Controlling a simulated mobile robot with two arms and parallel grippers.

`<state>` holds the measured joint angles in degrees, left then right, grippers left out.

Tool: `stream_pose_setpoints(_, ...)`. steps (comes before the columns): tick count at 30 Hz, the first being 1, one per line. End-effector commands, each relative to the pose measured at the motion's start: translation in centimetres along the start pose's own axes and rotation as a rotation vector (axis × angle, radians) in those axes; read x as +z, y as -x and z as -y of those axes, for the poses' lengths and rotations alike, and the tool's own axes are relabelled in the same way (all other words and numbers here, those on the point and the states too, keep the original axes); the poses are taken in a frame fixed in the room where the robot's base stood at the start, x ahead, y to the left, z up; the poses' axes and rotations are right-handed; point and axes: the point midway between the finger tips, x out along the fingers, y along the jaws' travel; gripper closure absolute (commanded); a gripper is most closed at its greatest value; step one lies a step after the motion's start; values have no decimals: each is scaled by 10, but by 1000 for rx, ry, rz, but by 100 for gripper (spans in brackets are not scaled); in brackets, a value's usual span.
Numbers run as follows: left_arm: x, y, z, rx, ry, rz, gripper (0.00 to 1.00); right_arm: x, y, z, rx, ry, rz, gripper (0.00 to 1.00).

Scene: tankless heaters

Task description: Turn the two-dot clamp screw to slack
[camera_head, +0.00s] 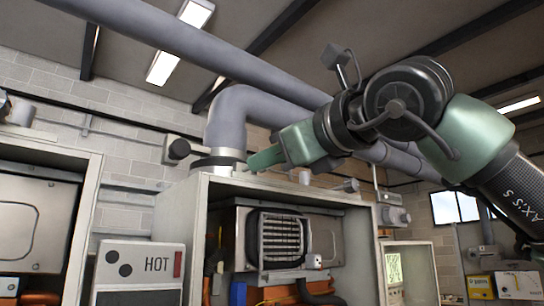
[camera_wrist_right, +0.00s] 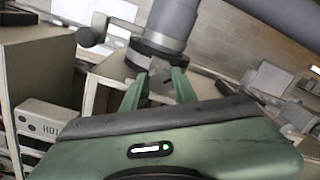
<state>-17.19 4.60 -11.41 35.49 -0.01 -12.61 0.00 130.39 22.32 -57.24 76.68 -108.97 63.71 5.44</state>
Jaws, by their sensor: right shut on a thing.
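A grey flue pipe (camera_head: 228,118) rises from the open heater cabinet (camera_head: 192,215), with a dark clamp band (camera_head: 212,161) around its foot. The band also shows in the wrist view (camera_wrist_right: 150,50). My right gripper (camera_head: 252,163) reaches in from the right to the right side of the band. In the wrist view, its green fingers (camera_wrist_right: 158,85) stand either side of the small grey clamp screw (camera_wrist_right: 158,78) and are shut on it. The fingers hide most of the screw in the head view. A white placard (camera_head: 138,272) reads HOT and bears two black dots. My left gripper is not in view.
A dark round knob (camera_head: 178,149) sticks out left of the pipe. Another heater cabinet (camera_head: 60,150) stands at the left. Large grey pipes (camera_head: 190,42) run overhead, close behind my right arm. A finned grey unit (camera_head: 281,238) sits inside the open cabinet.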

Motion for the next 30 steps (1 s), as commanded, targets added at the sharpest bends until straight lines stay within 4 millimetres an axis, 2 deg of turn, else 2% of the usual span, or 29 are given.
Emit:
stream_pose_setpoints(15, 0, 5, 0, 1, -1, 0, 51, 0, 0, 1, 0, 419, 19, 100)
stream_pose_setpoints(30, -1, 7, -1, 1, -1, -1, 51, -1, 0, 0, 0, 558, 24, 100)
